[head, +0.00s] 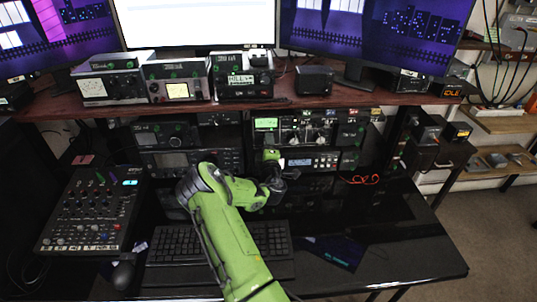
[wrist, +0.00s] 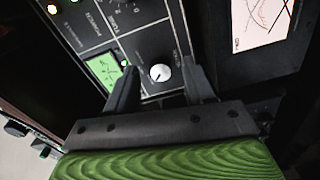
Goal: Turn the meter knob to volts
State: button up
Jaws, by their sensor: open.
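A small round white knob (wrist: 160,72) sits on a black panel in the wrist view, with a short dark pointer line on its face. The lettering around it is too small to read, so I cannot tell which setting it points to. A lit green meter (wrist: 106,69) is on the panel left of the knob. My gripper (wrist: 160,76) is open, its two dark fingers on either side of the knob; I cannot tell if either touches it.
A pale dial meter (wrist: 262,20) is at the upper right in the wrist view. A radio with a green display (head: 266,124) stands on the lower shelf. A mixer (head: 92,212) and a keyboard (head: 176,244) lie on the desk. The desk's right side is mostly clear.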

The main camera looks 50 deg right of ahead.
jog(key=b+v, duration=1.1)
jog(key=v, duration=0.4)
jog(key=shift+b, duration=0.4)
jog(key=shift+s+a, duration=0.1)
jog(key=shift+s, duration=0.05)
